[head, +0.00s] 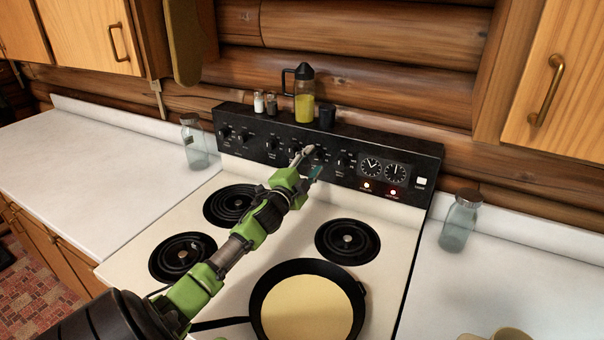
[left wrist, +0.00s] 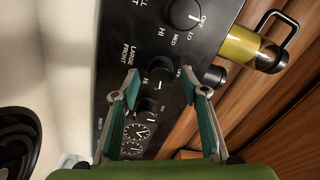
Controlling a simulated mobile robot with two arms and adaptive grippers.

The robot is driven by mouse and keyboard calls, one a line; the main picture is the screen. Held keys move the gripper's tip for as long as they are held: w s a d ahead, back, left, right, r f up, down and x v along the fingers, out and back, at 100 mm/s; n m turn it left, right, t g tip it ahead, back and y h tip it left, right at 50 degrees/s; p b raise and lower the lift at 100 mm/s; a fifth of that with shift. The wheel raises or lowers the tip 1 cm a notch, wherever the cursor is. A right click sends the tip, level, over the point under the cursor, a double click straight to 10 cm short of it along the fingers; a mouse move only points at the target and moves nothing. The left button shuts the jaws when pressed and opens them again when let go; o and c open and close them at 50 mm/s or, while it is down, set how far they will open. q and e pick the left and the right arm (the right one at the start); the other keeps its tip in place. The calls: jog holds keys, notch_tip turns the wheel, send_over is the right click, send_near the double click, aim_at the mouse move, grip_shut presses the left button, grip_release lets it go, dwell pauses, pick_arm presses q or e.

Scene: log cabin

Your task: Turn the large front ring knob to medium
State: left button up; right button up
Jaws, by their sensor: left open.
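The large front ring knob (head: 320,153) is a black dial on the stove's back panel (head: 430,170). In the left wrist view, the knob (left wrist: 160,76) sits beside the "LARGE FRONT" lettering; its setting is too small to read surely. My left gripper (head: 308,162) reaches up to the panel and is open. In the left wrist view, its fingertips (left wrist: 165,82) lie on either side of this knob, with nothing visibly gripped. In the head view the fingers partly cover the panel around the knob. My right gripper is not in view.
Other knobs (head: 271,143) line the panel, with two round dials (head: 371,167) to the right. A yellow-filled jug (head: 304,105) and shakers (head: 271,104) stand on top. A frying pan (head: 262,282) sits front right, below my arm. Glass jars (head: 193,150) (head: 458,225) flank the stove.

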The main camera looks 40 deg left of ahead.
pick_arm(q)
jog(key=v, duration=1.1)
jog(key=shift+s, duration=0.15)
